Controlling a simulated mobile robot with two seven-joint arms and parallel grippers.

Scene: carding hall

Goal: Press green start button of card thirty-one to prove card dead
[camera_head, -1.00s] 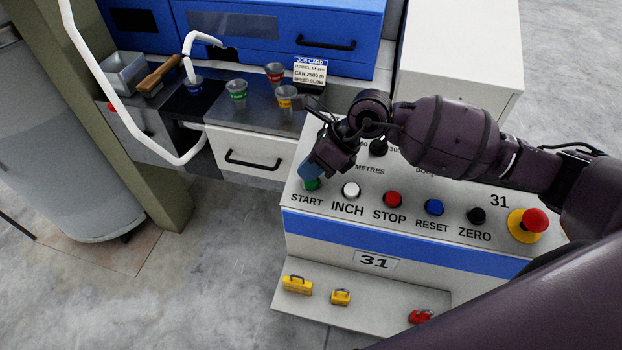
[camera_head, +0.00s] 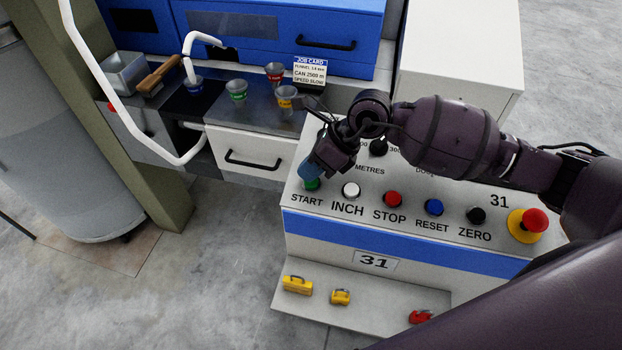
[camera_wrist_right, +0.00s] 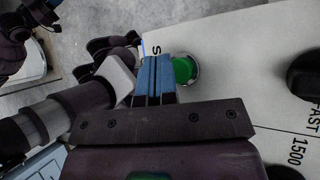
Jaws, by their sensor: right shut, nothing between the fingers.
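The green START button (camera_head: 312,184) sits at the left end of the button row on the sloped panel (camera_head: 400,243) marked 31. My right gripper (camera_head: 309,171) is shut and empty, its blue fingertips over the button's upper left side in the head view. In the right wrist view the shut blue fingers (camera_wrist_right: 154,72) lie beside the green button (camera_wrist_right: 184,70), partly overlapping its metal ring. I cannot tell whether the tips touch the button or whether it is pushed in.
The white INCH (camera_head: 351,190), red STOP (camera_head: 393,199), blue RESET (camera_head: 434,207) and black ZERO (camera_head: 476,215) buttons continue the row. A red emergency knob (camera_head: 534,220) is at its right end. Yellow padlocks (camera_head: 297,285) and a red one (camera_head: 420,316) lie on the lower shelf.

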